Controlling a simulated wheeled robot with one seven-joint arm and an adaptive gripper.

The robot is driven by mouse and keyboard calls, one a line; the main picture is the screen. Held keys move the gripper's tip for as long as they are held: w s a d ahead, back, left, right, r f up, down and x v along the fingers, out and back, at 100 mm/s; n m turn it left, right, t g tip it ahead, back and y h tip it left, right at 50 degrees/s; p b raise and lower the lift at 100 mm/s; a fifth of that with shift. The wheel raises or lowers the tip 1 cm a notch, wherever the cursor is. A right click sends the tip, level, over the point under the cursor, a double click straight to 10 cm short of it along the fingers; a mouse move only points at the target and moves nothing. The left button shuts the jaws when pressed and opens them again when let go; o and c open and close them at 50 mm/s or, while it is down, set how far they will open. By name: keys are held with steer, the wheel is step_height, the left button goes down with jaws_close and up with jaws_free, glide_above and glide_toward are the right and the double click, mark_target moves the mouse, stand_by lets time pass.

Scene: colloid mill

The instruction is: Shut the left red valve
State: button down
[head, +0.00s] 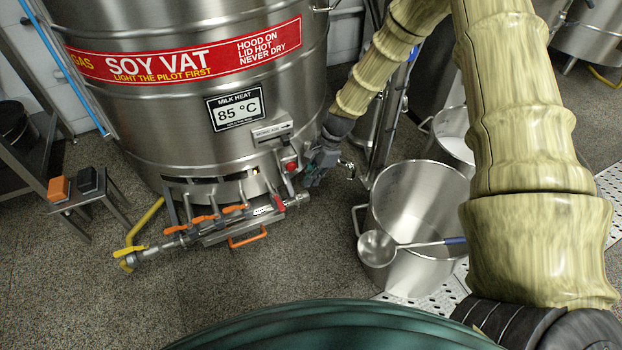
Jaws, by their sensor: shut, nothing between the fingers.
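The steel soy vat (150,140) has a burner manifold (215,228) low on its front. A small red lever (279,203) sits at the manifold's right end, slanted across the pipe. A red knob (291,168) is on a small box just above it and slightly right. The lever is the more leftward of these two red parts. My gripper (311,180) is shut and empty, just right of the red knob and above right of the lever. It looks close to the knob; I cannot tell whether they touch.
Several orange-handled valves (204,218) line the manifold, with a yellow handle (128,250) at its left end. A steel tap (346,166) is right of my gripper. A large pot (415,205) with a ladle (380,247) stands at right. Floor in front is clear.

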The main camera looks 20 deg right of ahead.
mark_target(281, 206)
steer(key=a+f+b, duration=0.4)
steer(key=a+f, duration=0.2)
steer(key=shift+s+a, duration=0.25)
steer(key=shift+s, duration=0.05)
